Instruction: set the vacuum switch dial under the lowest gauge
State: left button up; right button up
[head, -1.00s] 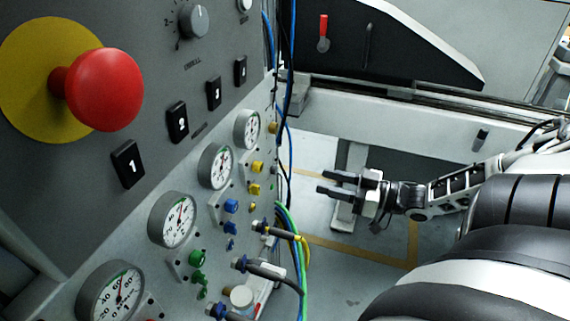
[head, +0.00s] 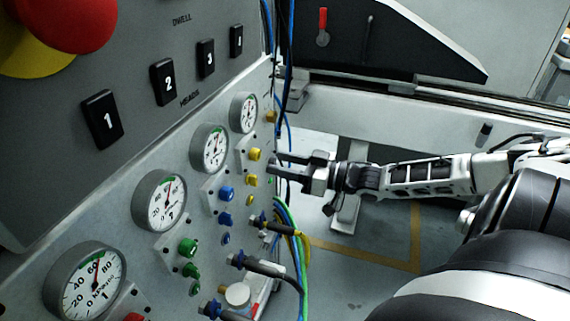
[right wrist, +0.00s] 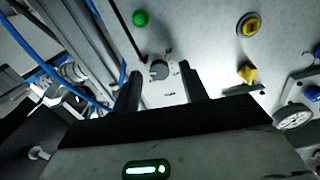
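A row of round white gauges runs along the panel in the head view. The one lowest in the picture (head: 87,284) is at the bottom left, with a red knob (head: 134,317) cut off by the frame below it. My right gripper (head: 276,162) is at the far end of the panel, beside the yellow knobs (head: 255,154). In the right wrist view its two dark fingers (right wrist: 159,88) are apart and empty, with a small grey dial (right wrist: 159,69) with marks around it showing in the gap ahead. I cannot tell whether they touch it. My left gripper is out of view.
Blue knobs (head: 227,193), green knobs (head: 187,247) and hose fittings (head: 240,261) stick out of the panel. Blue cables (head: 267,25) hang near my right gripper, and green and blue hoses (head: 294,240) loop below it. The floor right of the panel is open.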

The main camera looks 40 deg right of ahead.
grip_shut()
